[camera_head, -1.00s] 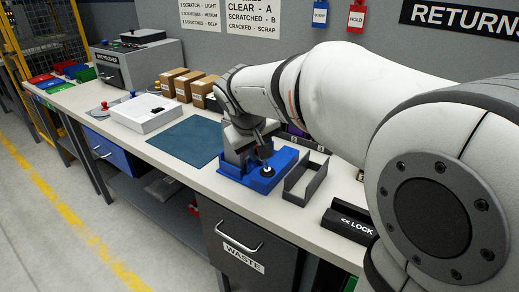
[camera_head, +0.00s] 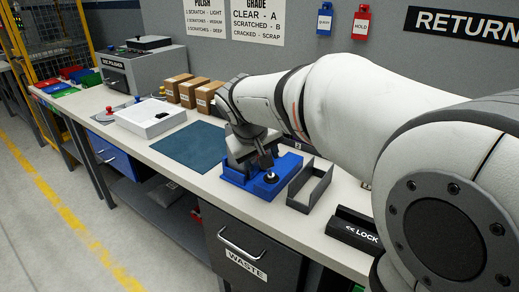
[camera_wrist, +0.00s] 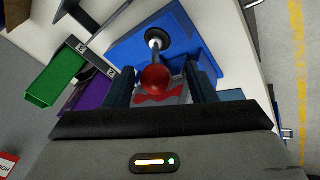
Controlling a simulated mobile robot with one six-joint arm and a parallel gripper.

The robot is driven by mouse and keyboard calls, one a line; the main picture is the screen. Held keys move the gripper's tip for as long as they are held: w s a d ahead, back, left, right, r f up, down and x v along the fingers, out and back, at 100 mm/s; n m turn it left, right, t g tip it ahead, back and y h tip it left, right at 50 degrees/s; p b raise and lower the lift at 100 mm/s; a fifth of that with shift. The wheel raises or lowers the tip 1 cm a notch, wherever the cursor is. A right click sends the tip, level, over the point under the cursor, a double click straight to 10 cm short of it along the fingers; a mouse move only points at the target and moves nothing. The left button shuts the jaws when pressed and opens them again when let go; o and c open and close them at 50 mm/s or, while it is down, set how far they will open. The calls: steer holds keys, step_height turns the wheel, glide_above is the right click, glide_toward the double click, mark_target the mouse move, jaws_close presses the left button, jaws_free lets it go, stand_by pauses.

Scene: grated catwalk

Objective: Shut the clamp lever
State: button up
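The clamp lever (camera_wrist: 155,45) shows in the wrist view as a metal rod with a red ball knob (camera_wrist: 155,78) at its near end. Its far end meets a round black mount on a blue fixture (camera_wrist: 128,52). The fixture also sits on the bench in the head view (camera_head: 233,179). My gripper (camera_wrist: 160,72) is open, with one dark finger on each side of the red knob and gaps between. In the head view my gripper (camera_head: 264,160) is low over the fixture and hides most of the lever.
A grey open bracket-like tray (camera_head: 312,188) stands right of the fixture, and a black block marked LOCK (camera_head: 355,232) is farther right. A teal mat (camera_head: 188,146) lies clear to the left. A white box (camera_head: 150,118) and several cardboard boxes (camera_head: 187,92) stand beyond.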

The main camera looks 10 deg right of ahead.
steer(key=shift+r, duration=0.15)
steer(key=p+v, duration=0.1)
steer(key=v, duration=0.6)
steer(key=shift+s+a+r, duration=0.15)
steer(key=shift+r, duration=0.1)
